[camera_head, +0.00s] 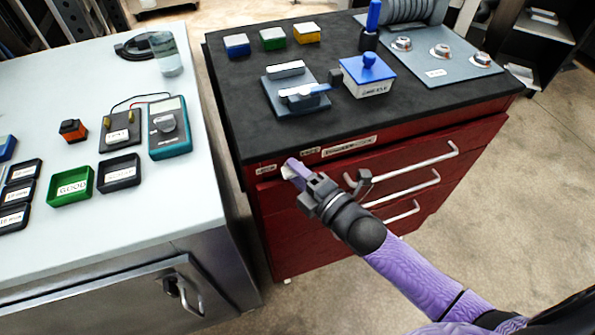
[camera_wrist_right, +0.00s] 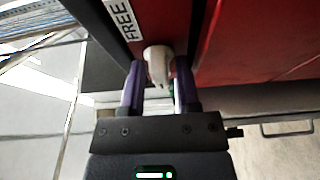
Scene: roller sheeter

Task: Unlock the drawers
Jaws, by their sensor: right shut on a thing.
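The red drawer cabinet (camera_head: 290,238) stands in the middle of the head view, with several silver drawer handles (camera_head: 410,168) on its front. All drawers look closed. A small white lever (camera_wrist_right: 157,62) sticks out at the cabinet's upper left front corner, beside a label reading FREE (camera_wrist_right: 122,18). My right gripper (camera_head: 294,171) is at this corner, its purple fingers shut on the white lever. In the right wrist view the lever sits between the fingertips (camera_wrist_right: 159,80); its base is partly hidden. My left gripper is not in view.
The cabinet's black top (camera_head: 240,85) carries colored blocks, a blue-topped box (camera_head: 368,78) and a grey panel with knobs (camera_head: 440,60). A white table (camera_head: 100,215) with a meter (camera_head: 169,130) and trays stands at left. A narrow gap separates table and cabinet.

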